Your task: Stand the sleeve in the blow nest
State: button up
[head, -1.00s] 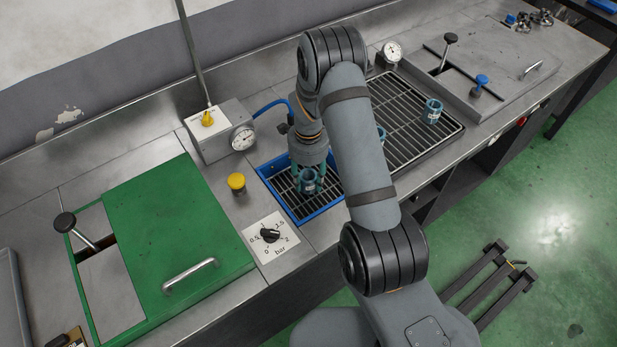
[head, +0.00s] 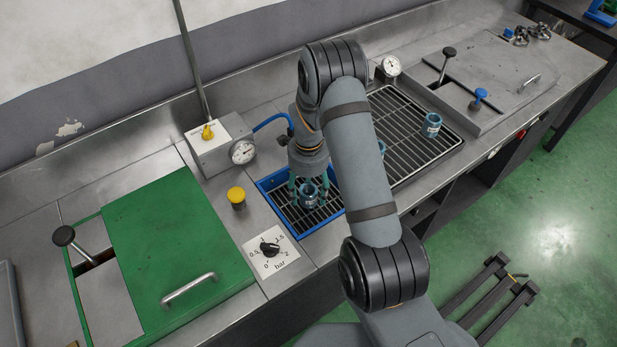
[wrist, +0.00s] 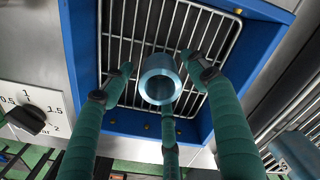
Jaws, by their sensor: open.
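The blue-grey sleeve (head: 308,197) stands on the bar grate inside the blue-rimmed blow nest (head: 279,209). In the wrist view the sleeve (wrist: 146,88) is seen from above as an open ring, and it looks upright. The nest's blue wall (wrist: 82,52) shows around it. My gripper (head: 309,188) is open above and around the sleeve. Its green fingers are spread on several sides in the wrist view (wrist: 160,88), with visible gaps to the sleeve. The sleeve's foot on the bars is partly hidden.
A second sleeve (head: 431,125) stands on the larger grate (head: 405,110) to the right; another (head: 382,148) is mostly hidden behind my arm. A yellow button (head: 237,196), pressure dial (head: 269,248) and gauge box (head: 215,140) sit left of the nest. A green lid (head: 165,235) lies farther left.

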aim_at(308, 190)
notch_tip(308, 190, up, 11)
jog(key=b, duration=0.2)
jog(key=shift+r, duration=0.15)
dwell(1.1)
